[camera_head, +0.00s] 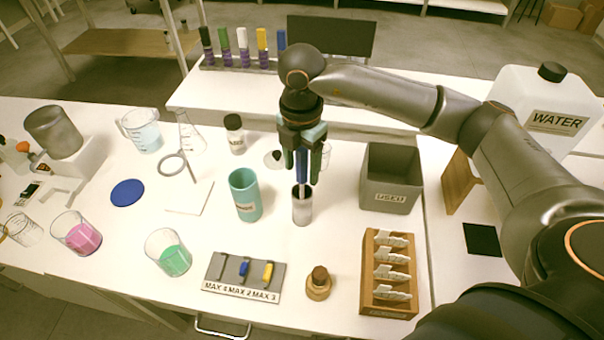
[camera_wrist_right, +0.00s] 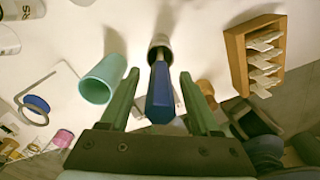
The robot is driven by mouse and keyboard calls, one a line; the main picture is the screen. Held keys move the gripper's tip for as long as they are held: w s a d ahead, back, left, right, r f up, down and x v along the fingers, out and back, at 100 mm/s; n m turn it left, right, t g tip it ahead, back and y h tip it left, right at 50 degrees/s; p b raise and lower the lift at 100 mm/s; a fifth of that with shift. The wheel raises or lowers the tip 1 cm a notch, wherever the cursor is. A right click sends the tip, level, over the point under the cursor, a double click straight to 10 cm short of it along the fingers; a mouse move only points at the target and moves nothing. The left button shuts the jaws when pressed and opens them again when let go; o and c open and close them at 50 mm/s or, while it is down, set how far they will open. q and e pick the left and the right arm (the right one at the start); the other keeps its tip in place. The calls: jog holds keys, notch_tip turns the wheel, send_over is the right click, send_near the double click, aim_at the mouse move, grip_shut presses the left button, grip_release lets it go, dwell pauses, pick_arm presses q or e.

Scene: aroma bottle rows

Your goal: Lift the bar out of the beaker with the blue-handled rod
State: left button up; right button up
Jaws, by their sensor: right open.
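The blue-handled rod (camera_head: 302,167) stands upright in a small grey cup (camera_head: 302,212). In the right wrist view its blue handle (camera_wrist_right: 160,98) lies between my fingers, with clear gaps on both sides. My right gripper (camera_head: 303,172) is open, pointing down around the handle. My left gripper is not in view. A beaker with green liquid (camera_head: 169,259) stands at the front, and a beaker with pink liquid (camera_head: 77,238) is further left. A third beaker with pale liquid (camera_head: 146,138) stands at the back. I cannot make out a bar in any beaker.
A teal cup (camera_head: 244,196) stands close left of the grey cup. A labelled holder (camera_head: 218,286) with blue and yellow pieces lies in front.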

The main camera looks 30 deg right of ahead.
grip_shut()
dwell(0.5)
jog(key=shift+r, duration=0.15)
